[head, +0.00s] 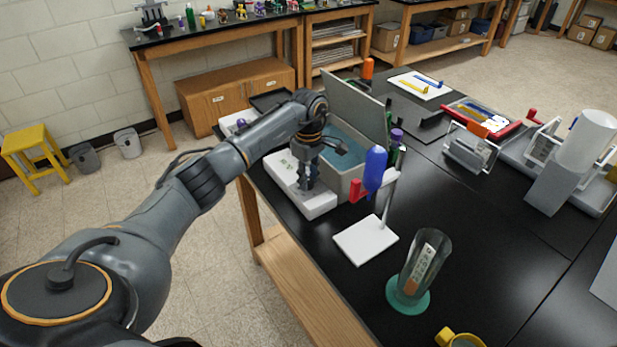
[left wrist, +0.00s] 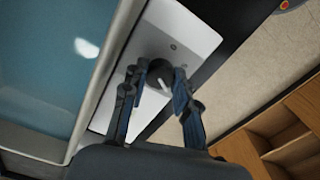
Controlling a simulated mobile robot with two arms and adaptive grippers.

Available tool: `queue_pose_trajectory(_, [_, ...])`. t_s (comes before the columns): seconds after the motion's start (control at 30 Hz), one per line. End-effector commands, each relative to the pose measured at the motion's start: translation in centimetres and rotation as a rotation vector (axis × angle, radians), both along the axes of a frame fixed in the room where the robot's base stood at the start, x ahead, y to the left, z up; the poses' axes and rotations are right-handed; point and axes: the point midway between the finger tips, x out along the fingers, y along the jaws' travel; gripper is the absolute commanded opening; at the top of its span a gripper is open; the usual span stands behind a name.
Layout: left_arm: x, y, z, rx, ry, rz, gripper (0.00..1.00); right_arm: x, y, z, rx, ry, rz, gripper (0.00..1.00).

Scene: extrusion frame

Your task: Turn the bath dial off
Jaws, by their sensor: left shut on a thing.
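The water bath (head: 345,160) is a grey tub with blue water, its lid raised, on the black bench. Its white control panel (head: 284,172) runs along the near left side. In the left wrist view the panel (left wrist: 186,30) carries a dark round dial (left wrist: 160,75) with a pale pointer mark. My left gripper (head: 307,184) points down onto the panel. In the left wrist view its two fingers (left wrist: 158,82) stand on either side of the dial and are shut on it. In the head view the dial is hidden by the gripper. My right gripper is not in view.
A glass cylinder with a green base (head: 408,294) stands nearer. A red-and-white tray (head: 483,118) and white device (head: 587,142) are farther right.

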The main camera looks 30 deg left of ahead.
Motion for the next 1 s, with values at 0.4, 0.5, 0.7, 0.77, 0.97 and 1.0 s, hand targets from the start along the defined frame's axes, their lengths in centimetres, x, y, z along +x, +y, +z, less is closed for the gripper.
queue_pose_trajectory(0.4, [0.0,0.1,-0.2,0.001,0.001,0.187,0.00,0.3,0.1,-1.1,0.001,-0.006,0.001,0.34])
queue_pose_trajectory(0.5, [0.0,0.1,-0.2,0.001,0.001,0.274,0.00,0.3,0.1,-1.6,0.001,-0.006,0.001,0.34])
queue_pose_trajectory(0.7, [0.0,0.1,-0.2,0.001,0.001,0.463,0.00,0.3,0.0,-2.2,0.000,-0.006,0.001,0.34])
queue_pose_trajectory(0.77, [0.0,0.1,-0.2,0.001,0.001,0.521,0.00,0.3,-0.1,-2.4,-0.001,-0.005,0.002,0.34])
queue_pose_trajectory(0.97, [0.0,0.0,-0.1,0.001,0.001,0.711,0.00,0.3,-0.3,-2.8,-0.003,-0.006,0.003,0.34])
queue_pose_trajectory(1.0, [0.0,0.0,-0.1,0.001,0.000,0.749,0.00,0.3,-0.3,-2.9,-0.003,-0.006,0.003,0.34])
